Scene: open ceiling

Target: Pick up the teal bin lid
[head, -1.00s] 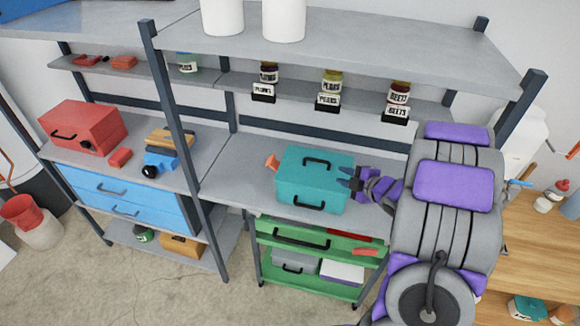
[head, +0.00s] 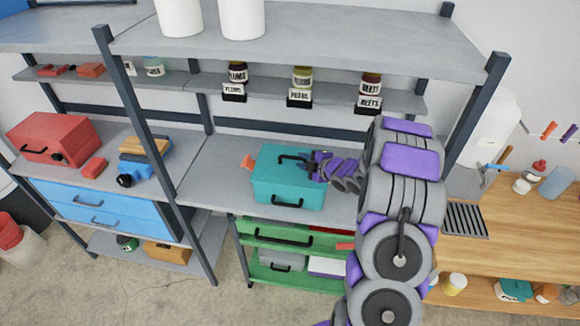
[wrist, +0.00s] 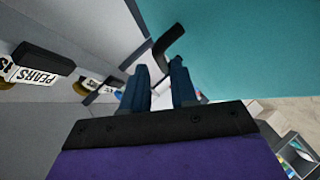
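The teal bin (head: 272,192) stands on the grey middle shelf, with its teal lid (head: 268,162) closed on top. The lid has a dark bar handle (head: 292,158), and the bin's front has another. My gripper (head: 313,163) is at the right end of the lid handle, coming in from the right. In the wrist view its two dark blue fingers (wrist: 160,85) are apart with nothing between them. The lid's handle (wrist: 170,42) shows just beyond the fingertips, with the teal lid surface (wrist: 240,50) to the right. I cannot tell whether the fingers touch the lid.
Labelled jars (head: 302,85) stand on the narrow shelf behind and above the bin. The upper grey shelf (head: 330,40) overhangs the space. A dark post (head: 138,115) stands left of the bin. An orange item (head: 247,162) lies at its left. A green drawer unit (head: 290,237) is below.

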